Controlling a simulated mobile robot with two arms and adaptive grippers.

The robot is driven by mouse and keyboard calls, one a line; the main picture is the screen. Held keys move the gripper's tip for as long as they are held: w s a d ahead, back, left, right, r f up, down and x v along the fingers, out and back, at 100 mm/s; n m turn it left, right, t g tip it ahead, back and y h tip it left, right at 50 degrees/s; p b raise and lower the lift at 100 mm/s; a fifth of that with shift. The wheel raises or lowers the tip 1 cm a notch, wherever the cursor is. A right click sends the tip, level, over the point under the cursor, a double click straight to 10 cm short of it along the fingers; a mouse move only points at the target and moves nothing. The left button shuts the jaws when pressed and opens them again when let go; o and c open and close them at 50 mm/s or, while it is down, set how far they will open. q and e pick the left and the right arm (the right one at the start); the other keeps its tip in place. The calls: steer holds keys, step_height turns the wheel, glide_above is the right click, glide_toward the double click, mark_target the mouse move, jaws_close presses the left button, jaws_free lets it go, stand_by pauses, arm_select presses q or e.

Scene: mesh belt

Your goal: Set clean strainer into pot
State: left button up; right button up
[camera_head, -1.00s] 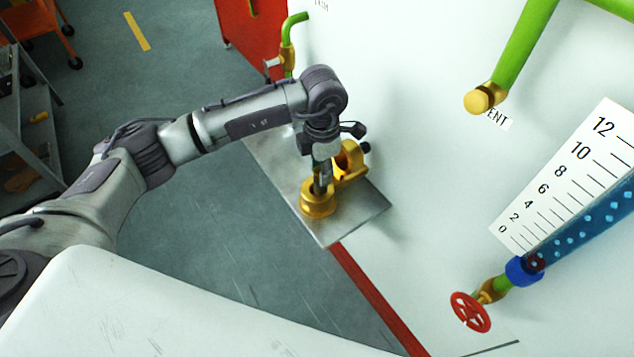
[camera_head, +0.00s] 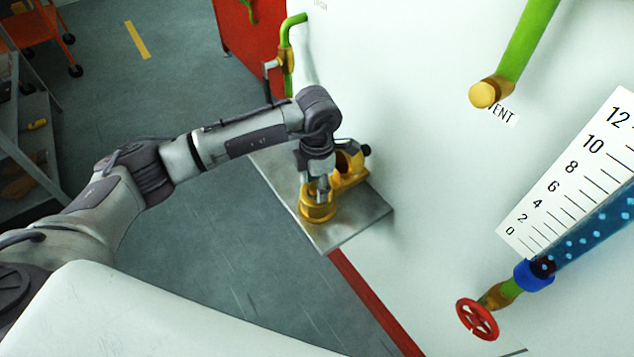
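The brass-yellow pot (camera_head: 316,213) stands upright on a grey metal shelf (camera_head: 345,236) against the white wall, with a yellow side piece (camera_head: 350,168) behind it. My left gripper (camera_head: 319,188) points down right over the pot's mouth, its tips at or just inside the rim. A small grey piece shows between the fingers at the mouth; I cannot tell whether it is the strainer or finger metal. The fingers are too small and covered to tell open from shut. No strainer shows clearly elsewhere. My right gripper is not in view.
A green pipe (camera_head: 284,45) and a red cabinet (camera_head: 238,35) stand behind the shelf. A red handwheel (camera_head: 478,320) and blue gauge tube (camera_head: 590,230) are on the wall at right. The shelf's front corner is bare.

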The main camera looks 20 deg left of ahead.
arm_select(q)
steer(key=shift+r, duration=0.35)
step_height(320, 180, up, 12)
steer(key=b, duration=0.3)
steer(key=shift+f, duration=0.15)
